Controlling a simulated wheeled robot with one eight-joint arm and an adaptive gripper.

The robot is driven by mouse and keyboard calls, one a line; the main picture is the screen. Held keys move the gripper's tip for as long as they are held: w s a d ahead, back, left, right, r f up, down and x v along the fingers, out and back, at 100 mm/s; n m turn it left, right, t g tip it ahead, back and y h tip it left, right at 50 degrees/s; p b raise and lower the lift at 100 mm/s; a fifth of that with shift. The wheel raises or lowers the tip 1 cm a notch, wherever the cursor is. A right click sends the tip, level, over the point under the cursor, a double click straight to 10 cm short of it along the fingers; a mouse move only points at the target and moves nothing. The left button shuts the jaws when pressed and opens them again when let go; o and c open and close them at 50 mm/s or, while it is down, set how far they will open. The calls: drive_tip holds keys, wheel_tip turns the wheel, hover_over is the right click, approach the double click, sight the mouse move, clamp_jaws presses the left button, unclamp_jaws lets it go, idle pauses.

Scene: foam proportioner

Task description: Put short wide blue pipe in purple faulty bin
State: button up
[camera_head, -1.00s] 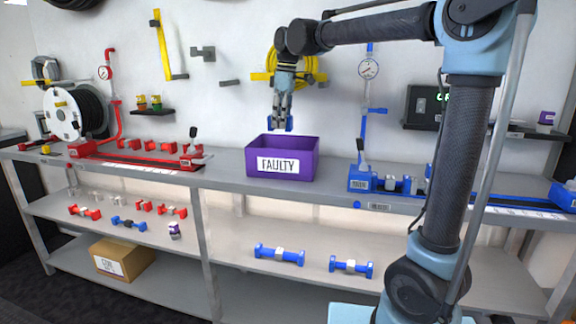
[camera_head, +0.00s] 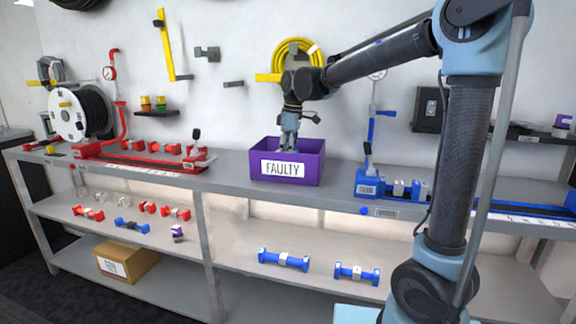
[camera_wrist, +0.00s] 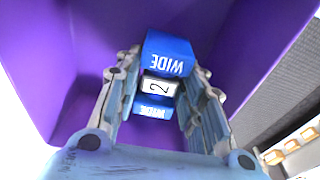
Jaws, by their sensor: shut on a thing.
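The purple bin (camera_head: 318,172) with a "FAULTY" label stands on the top shelf in the head view. My gripper (camera_head: 289,145) reaches down into it from above, its tips hidden behind the front wall. In the wrist view my gripper (camera_wrist: 160,115) is shut on a blue pipe (camera_wrist: 168,58). The pipe has "WIDE" lettering on its blue ends and a pale middle section marked "2". The bin's purple inner walls (camera_wrist: 90,40) surround the pipe on several sides. I cannot tell whether the pipe touches the bin floor.
Two blue pipes (camera_head: 284,260) (camera_head: 357,272) lie on the middle shelf. Red assemblies (camera_head: 140,155) stand left of the bin and a blue assembly (camera_head: 370,186) stands right. A cardboard box (camera_head: 126,262) is on the bottom shelf. Shelf beside the bin is clear.

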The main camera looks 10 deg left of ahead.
drive_tip(key=shift+f, duration=1.7)
drive_tip(key=o, duration=1.1)
drive_tip(key=shift+f, duration=0.1)
drive_tip(key=shift+o, duration=0.2)
drive_tip(key=r, duration=0.4)
drive_tip(key=d+r, duration=0.1)
drive_tip(key=r, duration=0.7)
drive_tip(key=shift+d+r, duration=0.1)
drive_tip(key=shift+d, duration=0.2)
